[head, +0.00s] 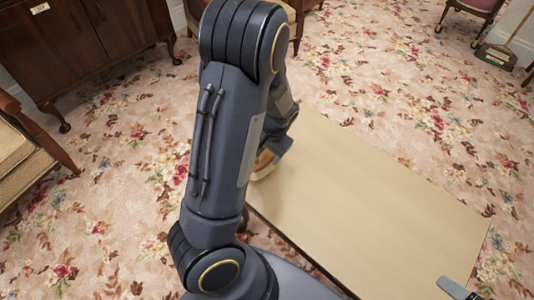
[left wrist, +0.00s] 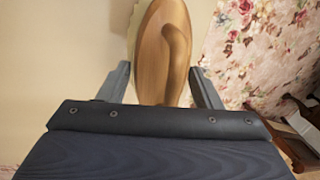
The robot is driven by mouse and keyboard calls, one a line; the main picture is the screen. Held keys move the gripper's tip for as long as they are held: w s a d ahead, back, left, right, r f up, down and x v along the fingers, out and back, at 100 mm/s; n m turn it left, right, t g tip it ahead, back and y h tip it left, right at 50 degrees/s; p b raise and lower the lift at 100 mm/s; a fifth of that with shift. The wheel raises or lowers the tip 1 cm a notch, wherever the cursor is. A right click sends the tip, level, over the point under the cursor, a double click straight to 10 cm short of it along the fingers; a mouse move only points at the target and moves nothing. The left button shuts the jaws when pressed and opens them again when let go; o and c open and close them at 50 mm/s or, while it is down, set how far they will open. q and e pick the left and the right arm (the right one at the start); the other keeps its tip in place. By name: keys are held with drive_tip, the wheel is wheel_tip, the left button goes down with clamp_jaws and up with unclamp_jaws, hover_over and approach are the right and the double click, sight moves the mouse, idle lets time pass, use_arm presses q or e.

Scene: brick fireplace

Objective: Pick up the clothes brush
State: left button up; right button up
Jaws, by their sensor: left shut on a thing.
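The clothes brush (left wrist: 151,52) is a wooden oval with a raised, curved handle. In the left wrist view it lies between the two fingers of my left gripper (left wrist: 163,86), which is shut on it. In the head view only a small part of the brush (head: 263,164) shows past my left arm, at the left side of the table top. My left arm hides most of the gripper and brush there. A grey tip (head: 456,289) at the bottom right edge looks like part of my right gripper; its jaws cannot be made out.
The plain tan table top (head: 375,205) is otherwise bare. A dark wooden cabinet (head: 75,45) stands at the upper left, with an upholstered chair (head: 20,155) below it. Another chair (head: 474,8) stands at the far right. Flowered carpet (head: 110,190) covers the floor.

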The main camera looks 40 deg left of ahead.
use_arm(q)
drive_tip(key=s+d+r+p, duration=0.5)
drive_tip(key=s+d+r, duration=0.4)
drive_tip(key=s, duration=0.1)
drive_tip(key=shift+s+r, duration=0.3)
drive_tip(key=shift+r, duration=0.05)
